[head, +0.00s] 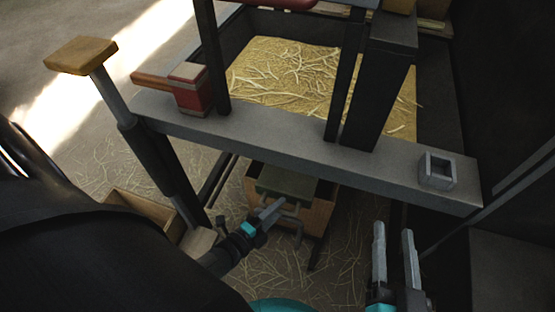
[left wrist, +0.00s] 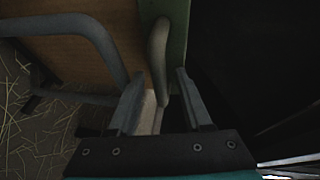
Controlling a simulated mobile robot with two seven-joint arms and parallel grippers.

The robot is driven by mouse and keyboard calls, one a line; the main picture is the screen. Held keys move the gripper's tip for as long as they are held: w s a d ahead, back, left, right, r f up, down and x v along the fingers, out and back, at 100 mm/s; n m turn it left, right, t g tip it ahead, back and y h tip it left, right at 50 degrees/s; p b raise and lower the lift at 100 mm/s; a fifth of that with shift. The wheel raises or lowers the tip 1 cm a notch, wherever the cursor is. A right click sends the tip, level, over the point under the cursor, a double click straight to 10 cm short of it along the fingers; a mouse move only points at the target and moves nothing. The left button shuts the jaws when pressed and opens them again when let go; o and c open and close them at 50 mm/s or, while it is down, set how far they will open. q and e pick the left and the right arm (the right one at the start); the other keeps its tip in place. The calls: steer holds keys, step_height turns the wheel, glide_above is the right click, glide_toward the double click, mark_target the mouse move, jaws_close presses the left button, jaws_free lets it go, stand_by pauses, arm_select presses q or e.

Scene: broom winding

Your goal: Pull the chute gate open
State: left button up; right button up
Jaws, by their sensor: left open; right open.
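The chute gate is a dull green plate (head: 287,182) at the wooden chute (head: 318,213) under the bench. In the left wrist view its green edge (left wrist: 177,45) runs beside a rounded, pale handle bar (left wrist: 158,55). My left gripper (head: 273,210) is at the front of the chute, below the green plate. In the left wrist view my left gripper (left wrist: 158,88) is open, with the handle's lower end between its fingers; contact cannot be told. My right gripper (head: 393,242) is open and empty, at the lower right in front of the bench.
A grey bench beam (head: 265,140) crosses above the chute, with a straw-filled bin (head: 295,75) behind it. A bent grey tube (left wrist: 95,45) lies close left of my left fingers. A red block (head: 190,90) and square socket (head: 437,170) sit on the beam. Straw litters the floor.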

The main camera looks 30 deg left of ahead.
arm_select(q)
steer(key=shift+w, duration=0.15)
steer(key=shift+c, duration=0.4)
jaws_close()
stand_by(1.0)
